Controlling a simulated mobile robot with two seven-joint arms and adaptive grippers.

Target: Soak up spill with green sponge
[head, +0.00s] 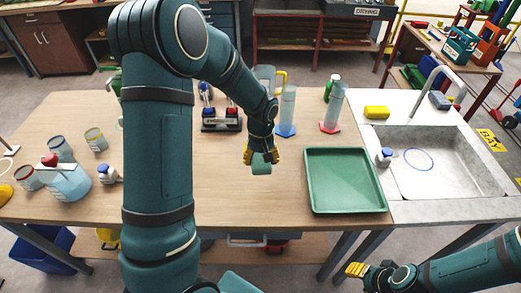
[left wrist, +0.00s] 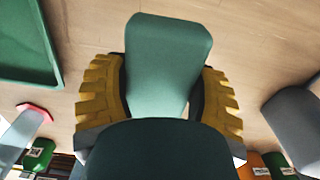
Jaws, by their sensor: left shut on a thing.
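My left gripper (head: 261,153) is over the middle of the wooden bench, left of the green tray. It is shut on the green sponge (head: 261,169), which hangs below the yellow fingers. In the left wrist view the sponge (left wrist: 168,62) sits between the two ridged yellow fingers of my left gripper (left wrist: 162,95), with bare wood behind it. I cannot tell whether the sponge touches the bench. No spill can be made out; my left arm covers part of the bench. My right gripper (head: 357,270) is low at the bench's front, apart from everything; its finger gap is unclear.
The green tray (head: 346,207) lies right of the sponge, beside the sink (head: 440,185). Two cylinders, one blue-based (head: 287,112) and one red-based (head: 332,110), stand behind. A yellow block (head: 376,112) lies by the sink.

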